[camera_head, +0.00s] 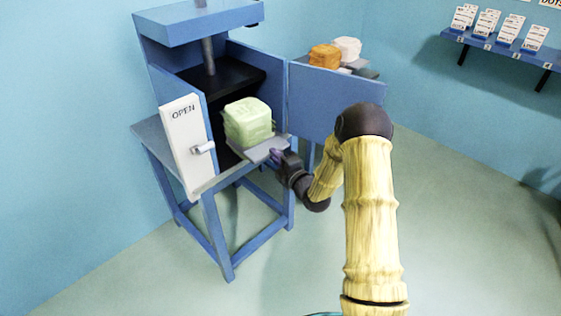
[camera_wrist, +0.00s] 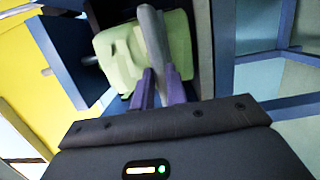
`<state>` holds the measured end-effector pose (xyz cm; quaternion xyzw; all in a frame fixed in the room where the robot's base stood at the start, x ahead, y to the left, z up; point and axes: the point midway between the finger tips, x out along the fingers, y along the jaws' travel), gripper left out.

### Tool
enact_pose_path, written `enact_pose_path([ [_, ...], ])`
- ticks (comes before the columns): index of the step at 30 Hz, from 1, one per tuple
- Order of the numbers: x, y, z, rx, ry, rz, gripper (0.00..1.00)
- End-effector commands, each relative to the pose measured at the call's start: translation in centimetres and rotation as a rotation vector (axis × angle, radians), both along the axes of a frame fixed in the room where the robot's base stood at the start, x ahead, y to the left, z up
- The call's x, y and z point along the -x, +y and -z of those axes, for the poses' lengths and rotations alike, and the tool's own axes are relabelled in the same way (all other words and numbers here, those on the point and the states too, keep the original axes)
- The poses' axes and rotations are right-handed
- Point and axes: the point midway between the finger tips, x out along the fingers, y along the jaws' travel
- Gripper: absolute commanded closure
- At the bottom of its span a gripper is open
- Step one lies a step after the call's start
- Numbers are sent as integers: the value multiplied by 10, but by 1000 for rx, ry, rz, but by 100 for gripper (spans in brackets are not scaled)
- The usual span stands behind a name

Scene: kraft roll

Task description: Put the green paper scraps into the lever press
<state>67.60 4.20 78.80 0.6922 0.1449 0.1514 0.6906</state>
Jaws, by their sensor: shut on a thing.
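The green paper scraps (camera_head: 248,121) form a pale green block on a grey tray (camera_head: 262,150) in the head view. The block is at the front opening of the blue lever press (camera_head: 213,80); how far inside it is, I cannot tell. My gripper (camera_head: 277,156) is shut on the near edge of the tray. In the wrist view, the purple fingers of my gripper (camera_wrist: 157,82) pinch the thin grey tray (camera_wrist: 152,35), seen edge-on, with the green scraps (camera_wrist: 118,55) beyond. Part of the block is hidden there by the tray.
A white panel marked OPEN (camera_head: 183,143) stands at the left of the press opening. A blue door (camera_head: 335,98) stands open on the right. Behind it are an orange block (camera_head: 324,56) and a white block (camera_head: 348,48). A wall shelf (camera_head: 500,48) holds white cards.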

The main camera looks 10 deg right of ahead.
Motion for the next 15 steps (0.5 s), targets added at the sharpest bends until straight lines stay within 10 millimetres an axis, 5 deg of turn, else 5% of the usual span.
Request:
enact_pose_path([
  [15,-27,20,1,-1,-2,0,100],
])
